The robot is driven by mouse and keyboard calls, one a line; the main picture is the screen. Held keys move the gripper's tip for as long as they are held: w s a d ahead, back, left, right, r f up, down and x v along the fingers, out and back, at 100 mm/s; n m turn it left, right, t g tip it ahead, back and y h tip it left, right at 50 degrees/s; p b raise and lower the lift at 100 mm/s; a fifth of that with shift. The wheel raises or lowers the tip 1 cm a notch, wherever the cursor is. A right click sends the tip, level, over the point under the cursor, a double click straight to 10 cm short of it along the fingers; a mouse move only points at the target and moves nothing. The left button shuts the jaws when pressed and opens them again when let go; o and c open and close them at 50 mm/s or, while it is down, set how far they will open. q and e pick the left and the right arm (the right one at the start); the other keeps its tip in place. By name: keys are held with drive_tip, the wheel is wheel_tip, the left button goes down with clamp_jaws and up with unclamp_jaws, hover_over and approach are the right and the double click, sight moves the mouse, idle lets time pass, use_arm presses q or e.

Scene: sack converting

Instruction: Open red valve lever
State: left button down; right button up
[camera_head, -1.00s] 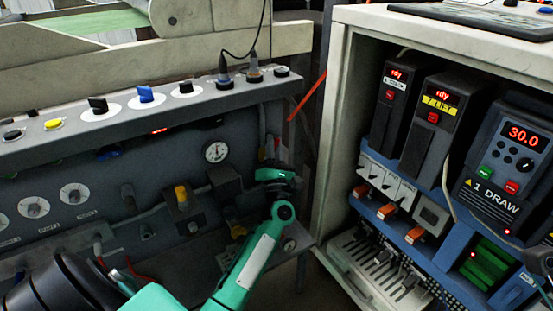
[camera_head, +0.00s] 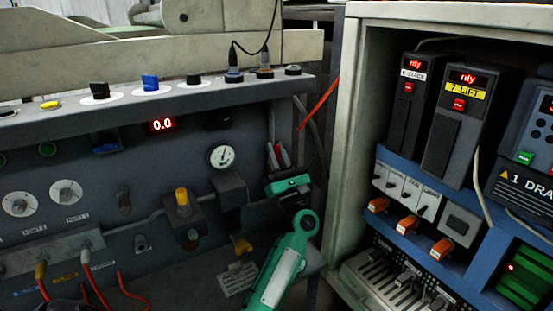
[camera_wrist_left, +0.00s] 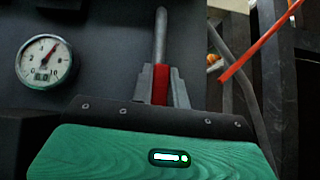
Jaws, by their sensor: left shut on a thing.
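The red valve lever shows in the left wrist view (camera_wrist_left: 160,86) as a red strip between two grey fingers, with a grey rod rising behind or above it. In the head view, my left gripper (camera_head: 279,158) is at the right end of the dark panel, its green body just below its fingers. The fingers are closed on the lever, and it also shows in the left wrist view (camera_wrist_left: 161,88). They hide much of the lever, and its pivot is not clear. My right gripper is not in view.
A round gauge (camera_head: 222,156) and a yellow-topped fitting (camera_head: 182,200) are left of my gripper. A panel shelf with knobs (camera_head: 200,88) overhangs above. An open pale cabinet (camera_head: 345,130) stands close on the right. A red strip (camera_head: 318,103) slants between them.

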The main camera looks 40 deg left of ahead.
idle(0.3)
use_arm(q)
drive_tip(key=c, duration=1.4)
unclamp_jaws()
drive_tip(key=shift+o, duration=0.2)
